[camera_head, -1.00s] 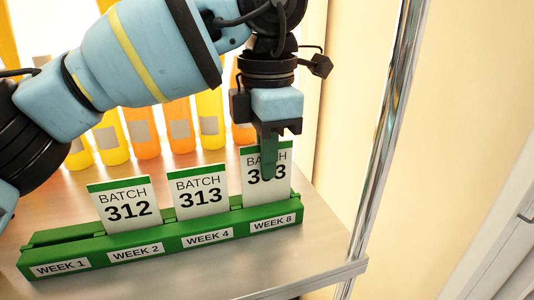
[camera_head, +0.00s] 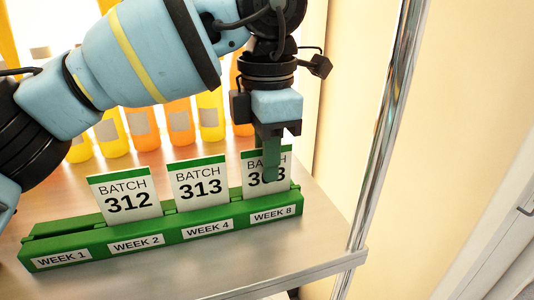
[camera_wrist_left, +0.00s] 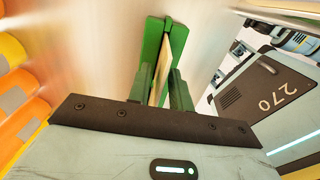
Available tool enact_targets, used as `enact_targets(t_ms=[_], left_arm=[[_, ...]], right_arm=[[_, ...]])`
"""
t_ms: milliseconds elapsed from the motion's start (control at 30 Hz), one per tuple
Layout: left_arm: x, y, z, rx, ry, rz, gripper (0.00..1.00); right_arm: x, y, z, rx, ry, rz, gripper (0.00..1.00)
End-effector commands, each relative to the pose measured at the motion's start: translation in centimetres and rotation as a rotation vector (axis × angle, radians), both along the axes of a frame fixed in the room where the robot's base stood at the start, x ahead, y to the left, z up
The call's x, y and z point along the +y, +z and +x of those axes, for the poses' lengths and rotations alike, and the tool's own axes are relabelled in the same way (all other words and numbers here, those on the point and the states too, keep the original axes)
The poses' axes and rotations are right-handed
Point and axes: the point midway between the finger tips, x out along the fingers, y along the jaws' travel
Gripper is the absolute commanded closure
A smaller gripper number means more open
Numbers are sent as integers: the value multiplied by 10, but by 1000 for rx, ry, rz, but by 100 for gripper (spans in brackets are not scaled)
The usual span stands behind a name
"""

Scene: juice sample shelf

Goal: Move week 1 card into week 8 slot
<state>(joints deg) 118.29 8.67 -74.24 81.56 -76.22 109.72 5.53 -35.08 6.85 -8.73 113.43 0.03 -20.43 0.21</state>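The card (camera_head: 253,188) in the week 8 slot is white with a green top edge; its number, partly covered by a finger, looks like 303. My left gripper (camera_head: 272,170) points down from above and is shut on the card's upper part. In the left wrist view the card (camera_wrist_left: 160,80) stands edge-on between the green fingers (camera_wrist_left: 162,88). The card's lower edge is in the green rack (camera_head: 150,240) above the week 8 label (camera_head: 273,214). The week 1 slot (camera_head: 62,242) at the rack's left end holds no card. My right gripper is out of view.
Cards 312 (camera_head: 128,198) and 313 (camera_head: 198,187) stand above the week 2 and week 4 labels. Yellow and orange juice tubes (camera_head: 145,125) line the shelf behind. A metal post (camera_head: 385,120) rises at the right. The shelf (camera_head: 200,270) in front is clear.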

Motion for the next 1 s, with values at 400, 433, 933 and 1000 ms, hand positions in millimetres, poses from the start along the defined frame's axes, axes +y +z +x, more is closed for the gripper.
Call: enact_targets(t_ms=[400,433,933,1000], left_arm=[[0,0,0,0,-1,0,71],[0,2,0,-1,0,-1,71],[0,74,0,-3,1,0,71],[0,77,0,-3,1,1,71]], right_arm=[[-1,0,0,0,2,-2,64],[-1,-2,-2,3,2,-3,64],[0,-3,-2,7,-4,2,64],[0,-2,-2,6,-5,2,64]])
